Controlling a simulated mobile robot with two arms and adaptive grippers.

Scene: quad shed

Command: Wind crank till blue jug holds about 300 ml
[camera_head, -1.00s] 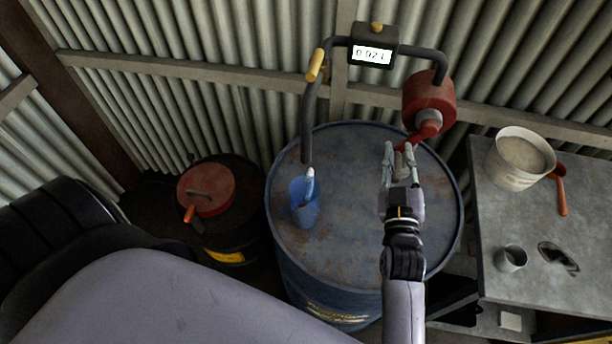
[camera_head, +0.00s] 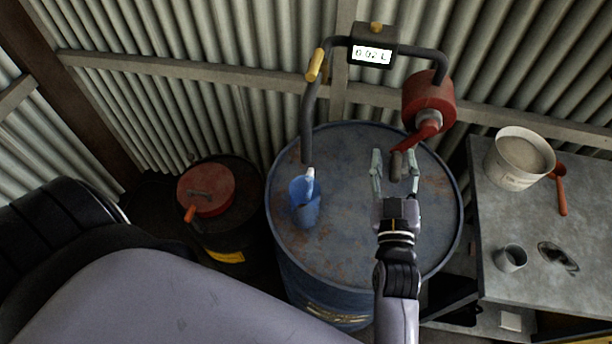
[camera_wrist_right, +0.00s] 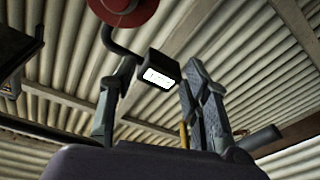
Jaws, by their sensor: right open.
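The red pump (camera_head: 428,98) stands at the back right of the blue drum, with a red crank arm (camera_head: 420,136) reaching down and left to a brownish grip (camera_head: 396,165). My right gripper (camera_head: 396,158) is open, its fingers on either side of the grip. Contact is not clear. The right wrist view also shows its spread fingers (camera_wrist_right: 155,85). The blue jug (camera_head: 305,203) stands upright on the drum under the pale spout tip (camera_head: 309,173); its liquid level is hard to read. The meter display (camera_head: 371,55) seems to read 0.02 L. My left gripper is not seen.
The blue drum top (camera_head: 350,245) is clear between jug and gripper. A metal table (camera_head: 500,285) at right holds a white bucket (camera_head: 518,160), a grey cup (camera_head: 510,258) and a red-handled tool (camera_head: 561,195).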

